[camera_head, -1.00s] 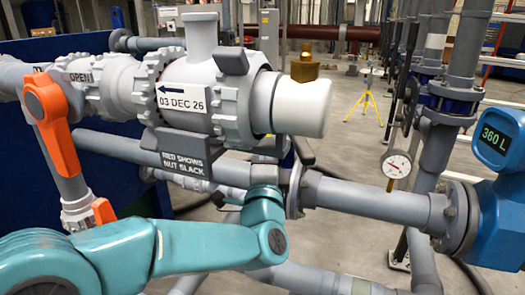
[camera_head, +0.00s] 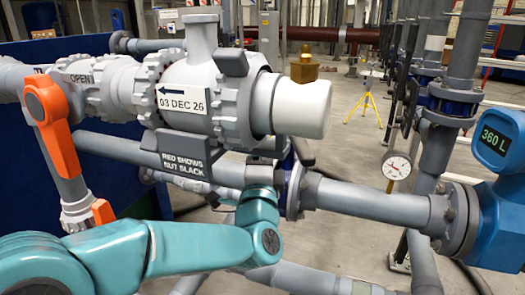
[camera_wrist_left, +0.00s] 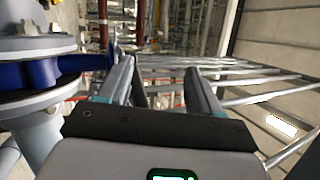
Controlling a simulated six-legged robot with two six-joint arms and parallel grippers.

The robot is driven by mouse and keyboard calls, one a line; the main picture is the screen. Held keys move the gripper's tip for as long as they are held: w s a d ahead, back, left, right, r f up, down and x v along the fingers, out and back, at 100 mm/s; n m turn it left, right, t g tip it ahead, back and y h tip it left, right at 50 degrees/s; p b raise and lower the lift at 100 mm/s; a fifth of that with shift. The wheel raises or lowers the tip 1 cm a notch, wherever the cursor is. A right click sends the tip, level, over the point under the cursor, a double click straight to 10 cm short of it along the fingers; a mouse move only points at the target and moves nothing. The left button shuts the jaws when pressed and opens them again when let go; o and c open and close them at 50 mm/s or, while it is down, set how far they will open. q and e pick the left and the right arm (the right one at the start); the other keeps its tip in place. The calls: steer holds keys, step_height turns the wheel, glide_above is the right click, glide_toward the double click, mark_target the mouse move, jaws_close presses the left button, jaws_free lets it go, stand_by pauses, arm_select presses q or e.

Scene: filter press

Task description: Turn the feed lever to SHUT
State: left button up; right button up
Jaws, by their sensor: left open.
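The orange feed lever (camera_head: 56,125) hangs at the left of the head view, from a round grey hub beside the pipe. No SHUT mark shows. My left arm crosses the lower front of the head view, right of and below the lever; its gripper cannot be made out there. In the left wrist view the left gripper (camera_wrist_left: 162,78) has two parallel fingers apart, with nothing between them. The lever is not seen in that view. My right gripper is not in view.
A large grey valve body (camera_head: 190,90) with a date tag is right of the lever. Pipes, a dial gauge (camera_head: 397,166) and a blue flow meter (camera_head: 497,210) stand to the right. In the left wrist view a blue flange (camera_wrist_left: 40,78) is close left of the fingers.

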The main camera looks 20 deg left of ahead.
arm_select(q)
steer(key=b+v, duration=0.3)
steer(key=v, duration=0.6)
